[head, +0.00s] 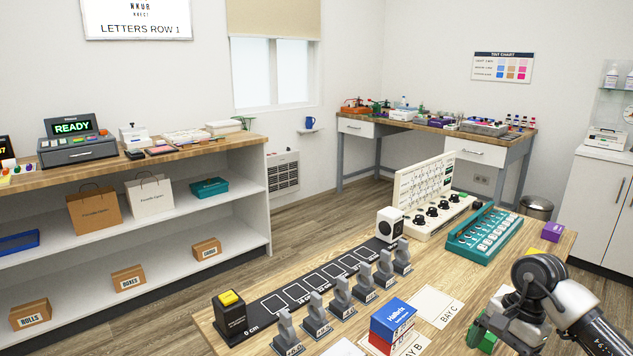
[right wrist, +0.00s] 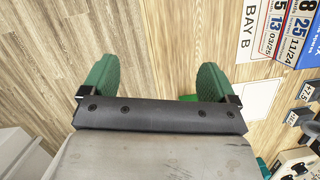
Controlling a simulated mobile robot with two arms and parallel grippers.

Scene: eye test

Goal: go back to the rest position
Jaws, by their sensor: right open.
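My right arm (head: 560,295) reaches in from the lower right of the head view, over the right end of the near wooden table (head: 545,245). My right gripper (right wrist: 154,80) has two green fingers, set wide apart with nothing between them in the right wrist view. In the head view, green parts show beside the arm, but the fingertips are not clear there. My left gripper is not in view.
Small grey stands (head: 341,297) line a black measuring strip (head: 318,285). Floor (head: 330,213) is open behind the table.

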